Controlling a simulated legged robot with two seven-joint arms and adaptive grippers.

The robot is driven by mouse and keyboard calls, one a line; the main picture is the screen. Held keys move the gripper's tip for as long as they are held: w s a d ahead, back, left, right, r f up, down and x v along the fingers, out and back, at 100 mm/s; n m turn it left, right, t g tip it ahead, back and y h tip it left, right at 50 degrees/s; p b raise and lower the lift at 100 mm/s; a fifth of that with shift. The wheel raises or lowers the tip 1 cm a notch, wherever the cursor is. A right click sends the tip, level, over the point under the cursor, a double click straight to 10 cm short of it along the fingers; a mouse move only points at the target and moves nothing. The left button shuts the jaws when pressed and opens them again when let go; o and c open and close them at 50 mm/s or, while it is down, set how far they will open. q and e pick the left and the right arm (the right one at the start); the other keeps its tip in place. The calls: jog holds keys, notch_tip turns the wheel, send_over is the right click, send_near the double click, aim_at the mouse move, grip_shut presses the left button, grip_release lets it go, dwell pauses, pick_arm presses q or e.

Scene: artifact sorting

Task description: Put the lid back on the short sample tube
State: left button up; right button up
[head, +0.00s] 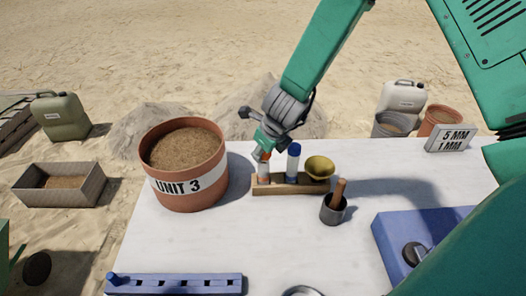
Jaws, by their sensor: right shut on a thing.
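The short sample tube (264,172), with an orange band, stands upright at the left end of a wooden rack (300,187). My right gripper (263,153) is directly above it, pointing down, shut on a small orange lid at the tube's top. The fingers cover most of the lid, so I cannot tell whether it is seated or just above the rim. A taller tube with a blue lid (293,163) stands beside it in the rack. My left gripper is not in view.
A yellow bowl (320,167) is at the rack's right end, with a dark cup (333,210) in front. The UNIT 3 pot (184,165) stands left. A blue rack (175,284) lies at the front; a blue box (400,240) is right. The front middle table is mostly clear.

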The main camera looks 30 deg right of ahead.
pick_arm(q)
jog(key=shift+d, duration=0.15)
pick_arm(e)
jog(key=shift+d, duration=0.2)
jog(key=shift+d, duration=0.1)
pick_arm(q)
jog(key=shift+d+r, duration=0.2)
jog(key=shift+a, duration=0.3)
pick_arm(e)
jog(key=shift+a, duration=0.4)
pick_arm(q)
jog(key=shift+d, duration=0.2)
pick_arm(e)
jog(key=shift+d+f, duration=0.15)
jog(key=shift+f, duration=0.05)
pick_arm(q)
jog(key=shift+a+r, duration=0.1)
pick_arm(e)
jog(key=shift+a, duration=0.2)
jog(key=o, duration=1.3)
jog(key=shift+o, duration=0.2)
